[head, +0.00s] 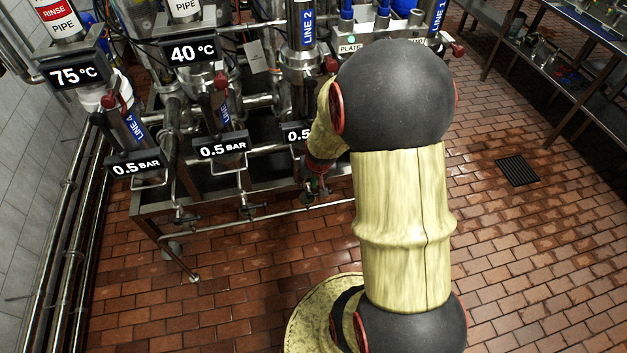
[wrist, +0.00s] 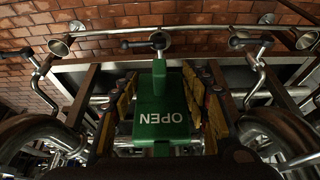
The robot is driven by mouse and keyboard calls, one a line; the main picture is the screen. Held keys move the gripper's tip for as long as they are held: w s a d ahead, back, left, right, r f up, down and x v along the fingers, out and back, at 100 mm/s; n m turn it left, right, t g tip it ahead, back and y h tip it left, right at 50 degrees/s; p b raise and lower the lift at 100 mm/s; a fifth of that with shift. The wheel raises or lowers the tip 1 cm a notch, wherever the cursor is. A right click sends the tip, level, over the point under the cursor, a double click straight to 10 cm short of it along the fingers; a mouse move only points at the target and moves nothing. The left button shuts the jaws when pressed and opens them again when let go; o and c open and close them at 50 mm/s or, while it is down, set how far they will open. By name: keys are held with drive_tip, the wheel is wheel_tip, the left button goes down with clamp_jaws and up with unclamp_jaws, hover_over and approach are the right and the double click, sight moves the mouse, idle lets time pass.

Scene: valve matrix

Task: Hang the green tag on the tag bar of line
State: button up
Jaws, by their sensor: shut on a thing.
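The green tag (wrist: 174,112) fills the middle of the wrist view, its white word OPEN upside down. My gripper (wrist: 166,100) has a finger on each side of the tag and is shut on it. In the head view my arm hides most of the gripper, and I cannot make out the tag there. Blue line labels mark the pipes: LINE 2 (head: 307,25), LINE 1 (head: 437,19) and LINE 4 (head: 136,128). I cannot tell which part is the tag bar, and the tag is not seen hanging on anything.
Gauge signs reading 0.5 BAR (head: 222,147) stand at the rack's front, with red-handled valves (head: 220,82) above. A metal rail (wrist: 110,32) with valve handles crosses the wrist view. Open brick floor (head: 530,240) lies right of my arm, with a drain grate (head: 517,170).

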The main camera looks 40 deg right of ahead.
drive_tip(key=shift+f, duration=0.25)
drive_tip(key=o, duration=1.3)
drive_tip(key=v, duration=1.2)
